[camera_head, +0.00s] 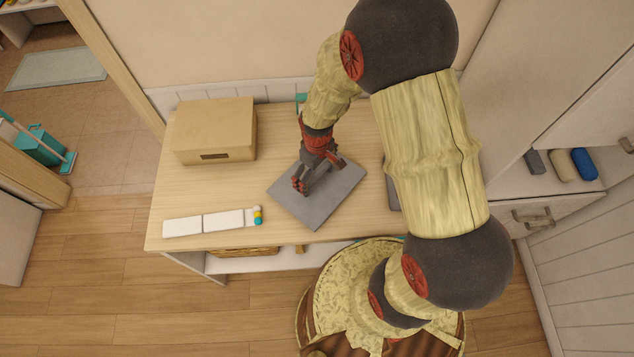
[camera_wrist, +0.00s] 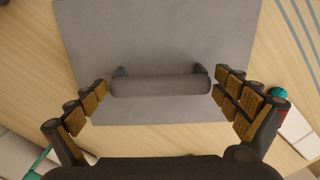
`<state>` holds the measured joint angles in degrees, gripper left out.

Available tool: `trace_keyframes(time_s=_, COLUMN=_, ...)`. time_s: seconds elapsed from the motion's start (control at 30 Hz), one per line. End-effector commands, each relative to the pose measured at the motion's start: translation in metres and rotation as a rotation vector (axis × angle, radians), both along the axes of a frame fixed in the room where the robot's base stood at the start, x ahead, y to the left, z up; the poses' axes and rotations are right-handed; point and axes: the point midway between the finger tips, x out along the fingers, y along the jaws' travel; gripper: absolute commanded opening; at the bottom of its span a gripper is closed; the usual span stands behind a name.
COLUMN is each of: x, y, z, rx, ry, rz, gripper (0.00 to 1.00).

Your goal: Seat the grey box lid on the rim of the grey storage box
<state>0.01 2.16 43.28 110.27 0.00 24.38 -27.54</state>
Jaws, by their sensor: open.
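The grey box lid (camera_head: 335,203) lies flat on the wooden tabletop, turned at an angle. In the wrist view the lid (camera_wrist: 160,35) fills the middle, with a dark bar handle (camera_wrist: 160,86) standing on it. My gripper (camera_head: 318,178) is over the lid. In the wrist view my gripper (camera_wrist: 160,92) is open, with one finger beyond each end of the handle and gaps between. A grey edge (camera_head: 392,194) shows on the table right of the lid, mostly hidden by my arm; I cannot tell whether it is the grey storage box.
A tan lidded box (camera_head: 214,128) stands at the back left. White flat blocks (camera_head: 203,222) and a small yellow-and-blue item (camera_head: 257,215) lie at the front left. Rolled cloths (camera_head: 572,165) sit in a cabinet at right. The tabletop between tan box and lid is clear.

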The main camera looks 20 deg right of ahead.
Motion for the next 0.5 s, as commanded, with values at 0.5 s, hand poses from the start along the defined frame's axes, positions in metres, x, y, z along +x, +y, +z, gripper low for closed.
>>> trace_keyframes(time_s=0.5, x=0.0005, y=-0.0001, z=0.0004, rx=0.000, ry=-0.001, rz=0.000, gripper=0.82)
